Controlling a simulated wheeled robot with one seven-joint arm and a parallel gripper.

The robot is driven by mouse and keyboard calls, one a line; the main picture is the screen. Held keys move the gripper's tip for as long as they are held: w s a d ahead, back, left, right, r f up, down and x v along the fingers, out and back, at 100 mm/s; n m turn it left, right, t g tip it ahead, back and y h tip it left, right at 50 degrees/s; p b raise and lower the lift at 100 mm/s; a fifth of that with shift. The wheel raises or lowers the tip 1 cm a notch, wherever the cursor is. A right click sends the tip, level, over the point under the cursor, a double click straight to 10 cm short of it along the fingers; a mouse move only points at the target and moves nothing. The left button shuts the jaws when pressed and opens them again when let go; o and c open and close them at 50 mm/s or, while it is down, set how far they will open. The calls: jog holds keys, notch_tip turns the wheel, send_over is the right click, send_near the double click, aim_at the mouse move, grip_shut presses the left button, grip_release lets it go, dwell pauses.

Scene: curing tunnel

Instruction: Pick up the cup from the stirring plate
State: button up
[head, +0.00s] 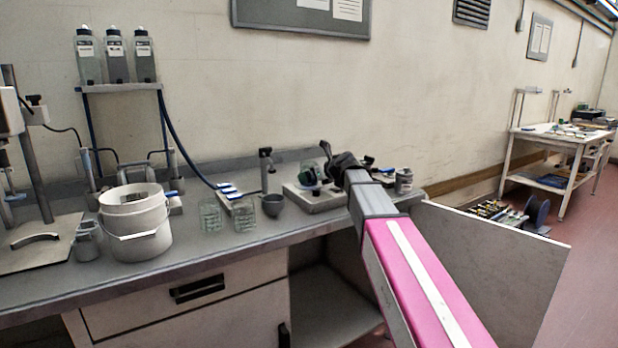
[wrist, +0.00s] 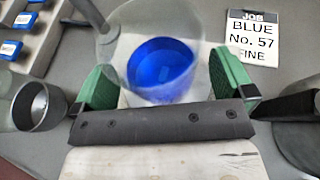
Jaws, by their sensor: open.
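A clear cup with bright blue contents (wrist: 160,68) stands in the wrist view between the green-padded fingers of my gripper (wrist: 164,84). The fingers are open, one on each side of the cup; I cannot tell whether either pad touches it. The pale stirring plate (wrist: 160,160) shows beneath, partly hidden by my gripper's dark crossbar. In the head view the stirring plate (head: 316,201) sits on the bench, with my gripper (head: 318,174) low over it. The cup is small there and largely covered by the gripper.
A card reading "JOB BLUE No. 57 FINE" (wrist: 257,40) lies beside the cup. A grey bowl (head: 272,205), two glass beakers (head: 245,216) and a blue-labelled rack (head: 233,197) stand left of the plate. A white bucket (head: 135,222) is farther left. A grey jar (head: 404,181) stands to the right.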

aim_at(312, 166)
jog(key=c, duration=1.1)
jog(key=shift+r, duration=0.2)
jog(key=shift+r, duration=1.5)
jog(key=shift+s+d+r, duration=0.4)
jog(key=shift+s+r, duration=0.85)
jog(key=shift+s, duration=0.65)
jog(key=shift+s+d+r, duration=0.35)
jog(key=shift+s+r, duration=0.95)
jog(key=shift+s, duration=0.55)
jog(key=shift+s+d+r, duration=0.4)
jog(key=shift+s+r, duration=0.85)
jog(key=shift+s, duration=0.65)
